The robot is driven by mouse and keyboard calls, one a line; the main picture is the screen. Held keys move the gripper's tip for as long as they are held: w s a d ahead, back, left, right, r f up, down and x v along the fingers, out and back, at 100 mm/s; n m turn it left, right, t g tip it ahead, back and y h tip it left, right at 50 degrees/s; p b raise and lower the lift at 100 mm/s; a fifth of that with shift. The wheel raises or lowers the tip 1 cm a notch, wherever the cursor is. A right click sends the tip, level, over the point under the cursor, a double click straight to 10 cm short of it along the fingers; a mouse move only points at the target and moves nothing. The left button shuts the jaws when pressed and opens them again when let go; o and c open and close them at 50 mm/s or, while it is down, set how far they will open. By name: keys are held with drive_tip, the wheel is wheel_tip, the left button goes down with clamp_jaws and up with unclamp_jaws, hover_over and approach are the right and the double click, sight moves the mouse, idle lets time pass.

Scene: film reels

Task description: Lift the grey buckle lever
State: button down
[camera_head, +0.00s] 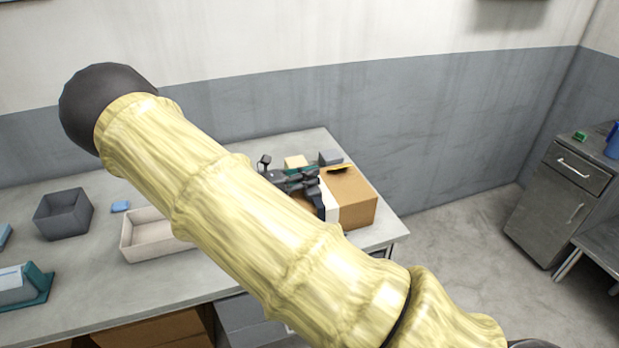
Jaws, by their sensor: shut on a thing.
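My gripper (298,183) is a small dark shape beyond my yellow arm, over the back right of the table. It is beside the left end of a brown cardboard box (357,196) with a white band. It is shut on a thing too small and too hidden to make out. I cannot pick out the grey buckle lever for certain among the dark parts there. My arm crosses the middle of the view and hides part of the table.
The grey table (85,290) holds a dark grey bin (63,214), a beige tray (150,236), a teal holder (38,287) and a small blue block (120,206). A small grey box (330,157) sits behind the cardboard box. A metal cabinet (556,205) stands right, across open floor.

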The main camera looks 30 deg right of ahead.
drive_tip(key=shift+s+m+b, duration=0.2)
drive_tip(key=shift+m+b, duration=0.1)
drive_tip(key=shift+m, duration=0.4)
drive_tip(key=c, duration=1.5)
unclamp_jaws()
drive_tip(key=shift+c, duration=0.2)
drive_tip(key=shift+a, duration=0.15)
drive_tip(key=v, duration=1.1)
drive_tip(key=shift+w+a, duration=0.2)
drive_tip(key=shift+a, duration=0.2)
